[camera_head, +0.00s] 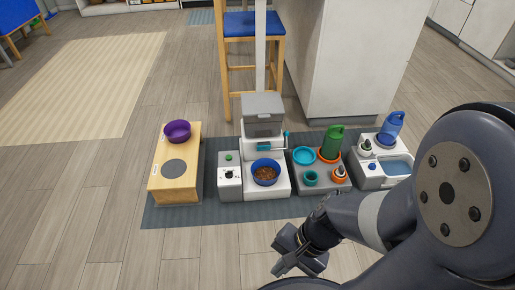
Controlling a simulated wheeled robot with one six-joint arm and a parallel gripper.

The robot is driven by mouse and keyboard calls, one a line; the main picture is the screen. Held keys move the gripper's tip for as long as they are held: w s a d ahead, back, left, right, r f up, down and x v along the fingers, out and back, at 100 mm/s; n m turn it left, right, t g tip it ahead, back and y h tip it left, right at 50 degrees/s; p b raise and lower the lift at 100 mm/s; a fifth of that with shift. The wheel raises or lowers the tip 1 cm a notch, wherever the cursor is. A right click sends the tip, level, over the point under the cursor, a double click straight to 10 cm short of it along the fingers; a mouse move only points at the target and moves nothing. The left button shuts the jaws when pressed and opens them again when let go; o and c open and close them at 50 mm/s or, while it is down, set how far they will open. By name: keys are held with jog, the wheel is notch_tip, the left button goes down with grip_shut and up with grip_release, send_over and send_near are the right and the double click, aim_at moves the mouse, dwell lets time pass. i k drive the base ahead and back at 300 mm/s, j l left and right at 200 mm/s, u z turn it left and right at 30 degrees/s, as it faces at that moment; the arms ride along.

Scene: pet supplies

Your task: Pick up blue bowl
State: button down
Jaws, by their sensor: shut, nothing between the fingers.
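The blue bowl (256,178) stands upright on the white base of a feeder (281,187) and holds brown kibble. My gripper (279,267) is shut and empty. It is at the bottom middle of the view, nearer to me than the blue bowl and apart from it. The fingertips are small and dark here, so their detail is hard to see. My arm covers the lower right of the view.
A wooden stand (158,183) with a purple bowl (177,131) is at left. Right of the feeder are a grey tray (300,181) with a green bottle (332,142) and a white unit with a blue bottle (392,125). A stool (253,24) and white cabinet (345,60) stand behind. Floor in front is clear.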

aim_at(265, 172)
jog(key=i+j+u, duration=0.2)
jog(key=i, duration=0.3)
jog(key=i+j+u, duration=0.2)
jog(key=i, duration=0.3)
jog(key=i+j+u, duration=0.2)
jog(key=i, duration=0.3)
jog(key=l, duration=0.1)
